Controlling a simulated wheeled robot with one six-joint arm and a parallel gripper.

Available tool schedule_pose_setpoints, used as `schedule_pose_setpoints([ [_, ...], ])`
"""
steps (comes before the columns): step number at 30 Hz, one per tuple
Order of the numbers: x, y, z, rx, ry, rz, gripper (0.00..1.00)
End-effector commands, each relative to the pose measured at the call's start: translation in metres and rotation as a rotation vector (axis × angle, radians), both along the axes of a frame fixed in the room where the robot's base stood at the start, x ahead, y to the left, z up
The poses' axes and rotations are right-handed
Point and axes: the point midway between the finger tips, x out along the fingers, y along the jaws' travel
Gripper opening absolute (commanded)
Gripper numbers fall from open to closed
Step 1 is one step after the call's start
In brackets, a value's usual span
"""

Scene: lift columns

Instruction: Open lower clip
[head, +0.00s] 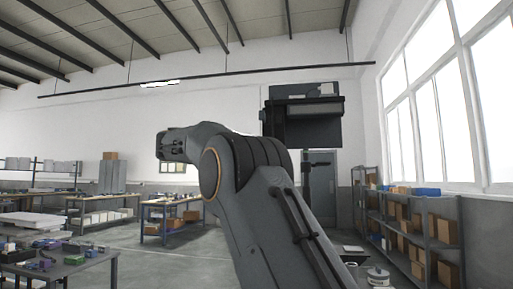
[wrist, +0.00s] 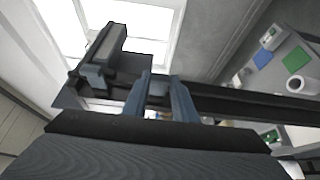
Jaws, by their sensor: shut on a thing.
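In the wrist view, the two blue-grey fingers of my gripper (wrist: 160,100) are closed around a small dark part, seemingly the lower clip (wrist: 158,87), on a dark rail (wrist: 240,103). The clip's shape is mostly hidden between the fingers, so I cannot tell whether it is open. A dark block with a grey piece (wrist: 103,58) stands on the rail just left of the fingers. In the head view, the dark lift column head (head: 303,115) rises behind my raised arm.
A shelf rack with boxes (head: 418,235) stands along the right wall under the windows. Workbenches (head: 165,208) stand at the left. In the wrist view, a grey surface with a white roll (wrist: 300,84) and coloured items lies at the right. Open floor shows at centre left.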

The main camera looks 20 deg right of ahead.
Motion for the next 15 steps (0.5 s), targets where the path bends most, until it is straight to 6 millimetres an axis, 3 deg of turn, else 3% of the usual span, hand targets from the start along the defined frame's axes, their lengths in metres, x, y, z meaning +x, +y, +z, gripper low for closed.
schedule_pose_setpoints([
  [8,-0.0006,-0.0015,0.0022,-0.002,-0.004,0.000,0.03],
  [9,-0.0005,-0.0015,0.0021,-0.002,-0.004,0.000,0.32],
  [11,-0.0004,-0.0012,0.0019,-0.001,-0.003,0.000,0.42],
  [15,-0.0002,0.0007,0.0011,-0.001,-0.002,0.002,0.44],
])
